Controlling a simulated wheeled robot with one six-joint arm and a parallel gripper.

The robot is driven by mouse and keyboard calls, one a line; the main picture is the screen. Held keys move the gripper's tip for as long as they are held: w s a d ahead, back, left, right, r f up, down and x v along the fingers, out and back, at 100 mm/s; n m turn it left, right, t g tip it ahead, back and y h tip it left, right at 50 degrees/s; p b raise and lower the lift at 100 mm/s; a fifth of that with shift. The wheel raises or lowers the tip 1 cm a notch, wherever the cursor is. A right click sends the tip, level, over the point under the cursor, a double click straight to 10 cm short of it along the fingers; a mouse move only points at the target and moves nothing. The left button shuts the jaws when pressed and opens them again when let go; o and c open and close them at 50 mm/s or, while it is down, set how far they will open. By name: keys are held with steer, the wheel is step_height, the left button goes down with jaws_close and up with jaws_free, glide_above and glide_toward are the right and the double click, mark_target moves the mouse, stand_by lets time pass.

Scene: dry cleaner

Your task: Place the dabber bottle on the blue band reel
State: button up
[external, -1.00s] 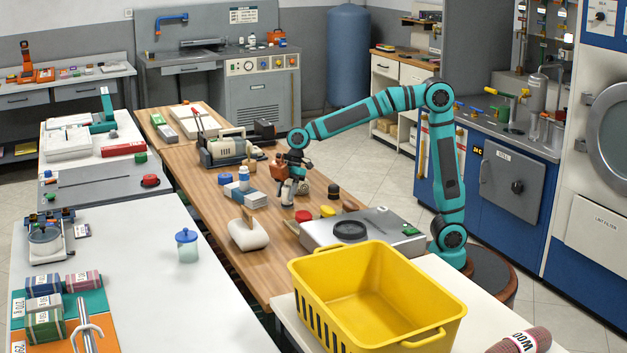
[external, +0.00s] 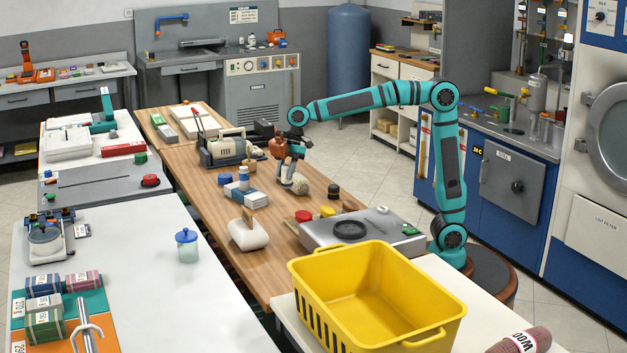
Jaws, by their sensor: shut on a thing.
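My gripper (external: 288,170) hangs low over the middle of the wooden table, pointing down. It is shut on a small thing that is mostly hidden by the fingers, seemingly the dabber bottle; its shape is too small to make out. A pale rounded item (external: 300,186) sits on the table just right of the fingertips. A low blue round item (external: 225,178), seemingly the blue band reel, lies to the left of my gripper, apart from it.
A yellow basket (external: 380,295) stands in front.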

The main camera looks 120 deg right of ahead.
steer(key=r, duration=1)
steer(key=shift+w+d+r, duration=0.15)
steer(key=shift+d+r, duration=0.05)
steer(key=shift+r, duration=0.05)
steer(key=w+d+r+m, duration=0.1)
steer(key=w+d, duration=0.4)
steer(key=d, duration=0.3)
steer(key=w+d+r, duration=0.1)
steer(key=w+d, duration=0.3)
steer(key=d, duration=0.3)
steer(key=m+h, duration=0.1)
steer(key=m, duration=0.1)
glide_above(224, 175)
step_height(224, 175, down, 2)
steer(key=shift+w+a+f, duration=0.1)
steer(key=shift+a+f, duration=0.05)
steer(key=shift+f, duration=3.7)
steer(key=shift+w+a+f, duration=0.1)
steer(key=shift+f, duration=3.7)
steer(key=shift+f, duration=0.15)
steer(key=o, duration=1)
steer(key=shift+o, duration=0.2)
steer(key=a+v, duration=0.1)
steer(key=v, duration=1.1)
steer(key=shift+s+d, duration=0.15)
steer(key=shift+d, duration=0.3)
